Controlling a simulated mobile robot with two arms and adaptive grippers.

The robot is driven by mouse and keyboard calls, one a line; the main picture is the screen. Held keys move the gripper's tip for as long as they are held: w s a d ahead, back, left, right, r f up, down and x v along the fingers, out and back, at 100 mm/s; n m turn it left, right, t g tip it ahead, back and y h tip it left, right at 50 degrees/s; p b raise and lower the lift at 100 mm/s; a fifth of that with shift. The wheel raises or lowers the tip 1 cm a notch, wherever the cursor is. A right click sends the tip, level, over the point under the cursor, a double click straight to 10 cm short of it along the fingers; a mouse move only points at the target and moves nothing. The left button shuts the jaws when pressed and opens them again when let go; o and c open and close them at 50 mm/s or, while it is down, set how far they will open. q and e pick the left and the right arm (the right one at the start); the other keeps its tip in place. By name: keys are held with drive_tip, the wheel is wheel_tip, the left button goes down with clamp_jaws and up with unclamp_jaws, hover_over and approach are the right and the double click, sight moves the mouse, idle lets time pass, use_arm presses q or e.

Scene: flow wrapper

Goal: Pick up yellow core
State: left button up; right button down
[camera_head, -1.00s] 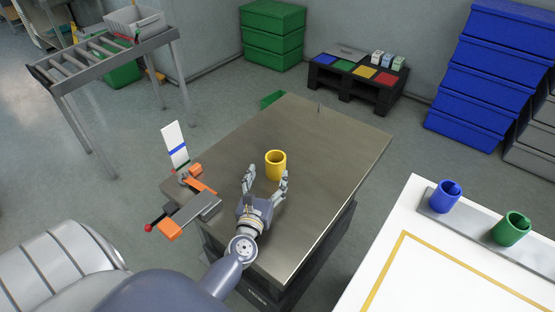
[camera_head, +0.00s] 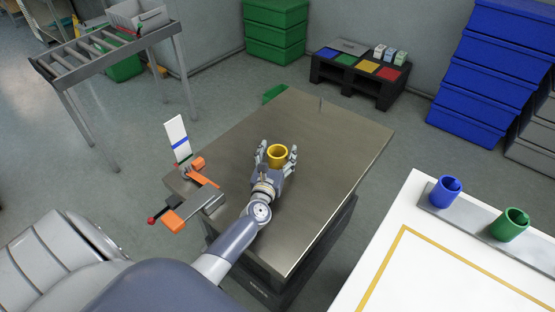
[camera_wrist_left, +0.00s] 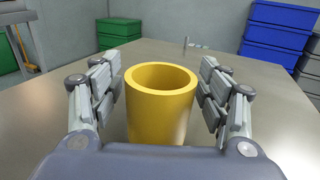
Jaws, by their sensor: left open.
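The yellow core (camera_head: 278,152) is a hollow cylinder standing upright on the metal table (camera_head: 320,190). My left gripper (camera_head: 277,147) is open, with one finger on each side of the core. In the left wrist view the yellow core (camera_wrist_left: 160,110) stands between the open fingers of the left gripper (camera_wrist_left: 161,90), its open top facing up. Small gaps seem to show between the fingers and the core's sides. The core's lower part is hidden by the gripper body. My right gripper is in neither view.
An orange and grey clamp-like device (camera_head: 197,195) with an upright white card (camera_head: 177,138) sits at the table's left edge. A white table (camera_head: 430,270) at lower right holds a blue core (camera_head: 445,191) and a green core (camera_head: 510,225). The metal table's right part is clear.

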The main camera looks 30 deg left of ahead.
use_arm(q)
drive_tip(key=c, duration=1.1)
drive_tip(key=shift+r, duration=0.15)
